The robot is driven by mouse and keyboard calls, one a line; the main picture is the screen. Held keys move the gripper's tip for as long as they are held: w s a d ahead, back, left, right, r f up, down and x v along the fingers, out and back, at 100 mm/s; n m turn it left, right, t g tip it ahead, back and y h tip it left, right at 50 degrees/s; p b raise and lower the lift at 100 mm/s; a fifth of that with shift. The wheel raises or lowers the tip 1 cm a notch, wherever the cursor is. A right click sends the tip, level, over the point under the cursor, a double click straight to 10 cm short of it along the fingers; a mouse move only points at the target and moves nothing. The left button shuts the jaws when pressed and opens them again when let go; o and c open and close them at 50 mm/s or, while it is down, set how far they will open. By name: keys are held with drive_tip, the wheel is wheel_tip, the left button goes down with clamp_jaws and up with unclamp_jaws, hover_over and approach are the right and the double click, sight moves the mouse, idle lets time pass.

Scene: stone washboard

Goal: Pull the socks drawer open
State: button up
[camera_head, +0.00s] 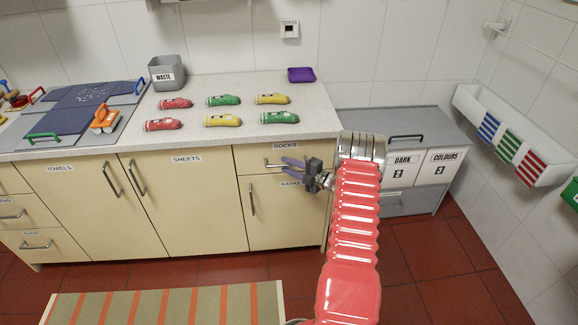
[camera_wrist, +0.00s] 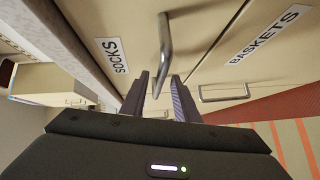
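The socks drawer (camera_head: 261,155) is a shallow cream front under the counter's right end, flush with the cabinet and shut. Its white SOCKS label also shows in the wrist view (camera_wrist: 115,55). The drawer's metal bar handle (camera_wrist: 164,45) reaches down between the fingers of my gripper (camera_wrist: 159,78) in the wrist view. The fingers stand apart, one on each side of the bar, and I see gaps beside it. In the head view my gripper (camera_head: 284,165) is at the drawer front, its dark fingers partly hiding the handle.
The baskets door (camera_head: 275,220), with a vertical handle (camera_head: 251,199), lies just below. The sheets door (camera_head: 190,205) is to the left. A grey unit with laundry bins (camera_head: 415,167) stands right of my arm. Several coloured rolls lie on the counter (camera_head: 240,141).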

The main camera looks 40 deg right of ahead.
drive_tip(key=shift+w+a+f, duration=0.1)
drive_tip(key=shift+w, duration=0.2)
drive_tip(key=shift+c, duration=0.5)
clamp_jaws()
